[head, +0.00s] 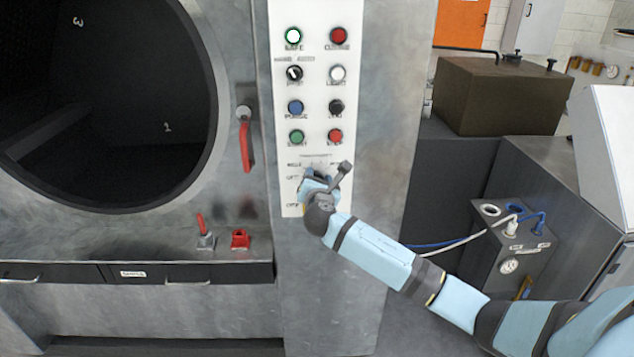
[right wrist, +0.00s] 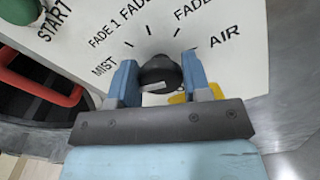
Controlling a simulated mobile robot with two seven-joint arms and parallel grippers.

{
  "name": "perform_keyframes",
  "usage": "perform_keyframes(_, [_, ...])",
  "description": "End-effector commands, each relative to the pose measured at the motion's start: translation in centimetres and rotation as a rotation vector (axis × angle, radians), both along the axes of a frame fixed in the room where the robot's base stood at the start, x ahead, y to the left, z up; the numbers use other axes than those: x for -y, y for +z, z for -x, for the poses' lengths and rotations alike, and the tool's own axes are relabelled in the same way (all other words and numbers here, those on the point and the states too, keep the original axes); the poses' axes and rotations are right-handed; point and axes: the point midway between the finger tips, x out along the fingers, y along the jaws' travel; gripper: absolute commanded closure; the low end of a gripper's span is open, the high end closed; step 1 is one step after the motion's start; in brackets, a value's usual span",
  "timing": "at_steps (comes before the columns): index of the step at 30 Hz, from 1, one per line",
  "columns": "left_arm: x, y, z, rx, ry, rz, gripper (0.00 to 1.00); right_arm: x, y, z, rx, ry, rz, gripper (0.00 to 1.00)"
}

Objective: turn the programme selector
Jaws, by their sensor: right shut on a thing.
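The programme selector (right wrist: 160,75) is a round black knob with a pale mark on its face, on the white control panel (head: 305,90). In the right wrist view it sits between the two blue fingers of my right gripper (right wrist: 165,82), which is shut on it. Labels such as MIST, FADE 1 and AIR fan around the knob. In the head view my right gripper (head: 322,180) is at the lower part of the panel, and it and my wrist mostly hide the knob. My left gripper is not in view.
Several buttons sit above the knob, including a green one (head: 296,137) and a red one (head: 335,137). A red door handle (head: 245,146) and the round chamber opening are on the left. A brown box (head: 497,95) and a grey unit with hoses (head: 512,245) stand on the right.

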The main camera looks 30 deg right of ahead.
Motion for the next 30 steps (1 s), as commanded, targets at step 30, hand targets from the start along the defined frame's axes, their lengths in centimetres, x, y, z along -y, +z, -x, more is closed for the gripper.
perform_keyframes(30, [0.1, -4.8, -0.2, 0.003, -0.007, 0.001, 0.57, 0.1, -0.6, 0.1, 0.506, 0.000, -0.826, 0.79])
